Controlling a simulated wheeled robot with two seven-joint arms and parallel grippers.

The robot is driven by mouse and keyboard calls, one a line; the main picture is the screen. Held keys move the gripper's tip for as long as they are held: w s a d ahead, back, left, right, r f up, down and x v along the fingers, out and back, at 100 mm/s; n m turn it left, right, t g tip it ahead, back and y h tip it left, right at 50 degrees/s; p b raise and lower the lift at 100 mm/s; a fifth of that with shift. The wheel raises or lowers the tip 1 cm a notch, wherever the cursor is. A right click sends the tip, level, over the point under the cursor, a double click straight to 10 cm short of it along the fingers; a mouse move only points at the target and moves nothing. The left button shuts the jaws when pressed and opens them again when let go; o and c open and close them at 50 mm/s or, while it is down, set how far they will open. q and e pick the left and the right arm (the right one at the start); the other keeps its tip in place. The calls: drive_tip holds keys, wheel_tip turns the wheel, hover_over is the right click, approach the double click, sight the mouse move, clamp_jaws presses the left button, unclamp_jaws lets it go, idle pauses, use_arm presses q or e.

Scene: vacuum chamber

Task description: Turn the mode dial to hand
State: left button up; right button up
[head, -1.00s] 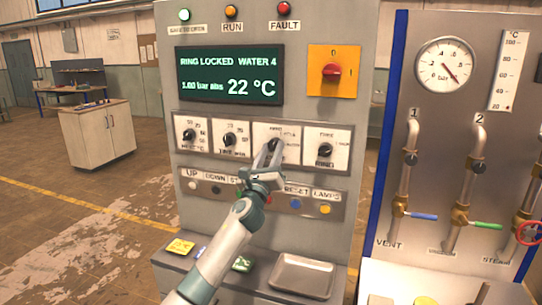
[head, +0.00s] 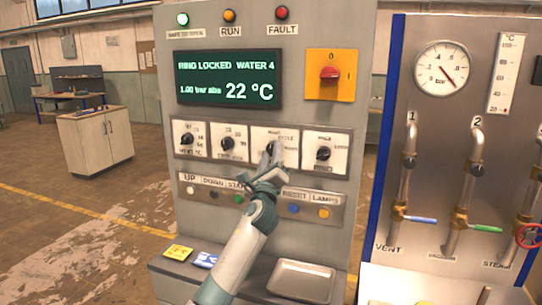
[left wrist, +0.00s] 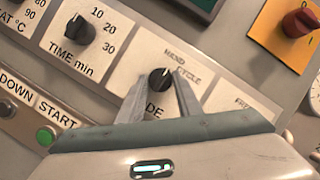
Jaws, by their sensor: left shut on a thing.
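The mode dial (head: 271,148) is a black knob on a white plate, third in a row of dials on the grey cabinet. In the left wrist view the dial (left wrist: 160,78) has HAND and CYCLE printed above and to its right; its pale mark points up and right, and I cannot tell which word it meets. My left gripper (head: 271,155) reaches up to it from below. In the left wrist view, the left gripper's fingers (left wrist: 160,95) stand on either side of the knob, shut on it. They hide part of the lower label. My right gripper is not in view.
Neighbouring dials are the time dial (left wrist: 80,29) and the ring dial (head: 323,153). Below is a button row with the green START button (left wrist: 46,136). A red switch (head: 330,73) is above right. A metal tray (head: 302,280) lies on the ledge below.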

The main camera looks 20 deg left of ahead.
use_arm(q)
drive_tip(key=o, duration=1)
drive_tip(key=shift+o, duration=0.2)
drive_tip(key=shift+s, duration=0.1)
drive_tip(key=b+v, duration=0.5)
drive_tip(key=v, duration=1.2)
drive_tip(key=shift+f, duration=0.2)
